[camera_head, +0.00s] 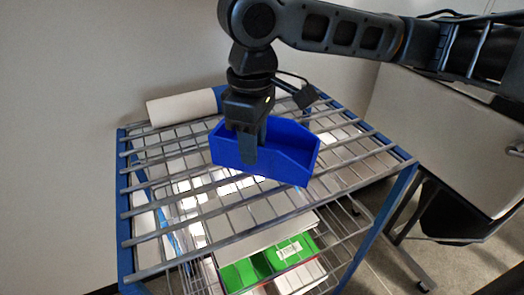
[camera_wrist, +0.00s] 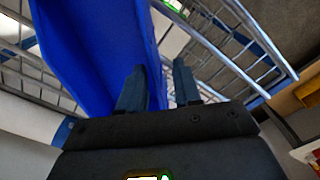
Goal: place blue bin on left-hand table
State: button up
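The blue bin (camera_head: 292,150) is at the top of the wire rack, toward its back middle; I cannot tell whether it rests on the bars. My gripper (camera_head: 250,145) points down at the bin's left part, with one finger in front of the near wall. In the wrist view the bin (camera_wrist: 95,45) fills the upper left. The gripper's fingers (camera_wrist: 158,88) stand apart there, with the bin's edge between them and a gap beside the right finger. A pale tabletop (camera_head: 440,130) shows at right; I cannot tell whether it is the left-hand table.
The wire rack (camera_head: 128,215) has blue posts and open bars. A white roll (camera_head: 182,107) lies at its back left. Green boxes (camera_head: 268,262) sit on a lower shelf. A wall stands close behind and left. Dark table legs stand right of the rack.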

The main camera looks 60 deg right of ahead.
aim_at(255, 173)
jog(key=f, duration=0.2)
jog(key=f+b, duration=0.1)
jog(key=f, duration=0.2)
jog(key=shift+d, duration=0.2)
jog(key=shift+r, duration=0.1)
jog(key=shift+c, duration=0.5)
grip_shut()
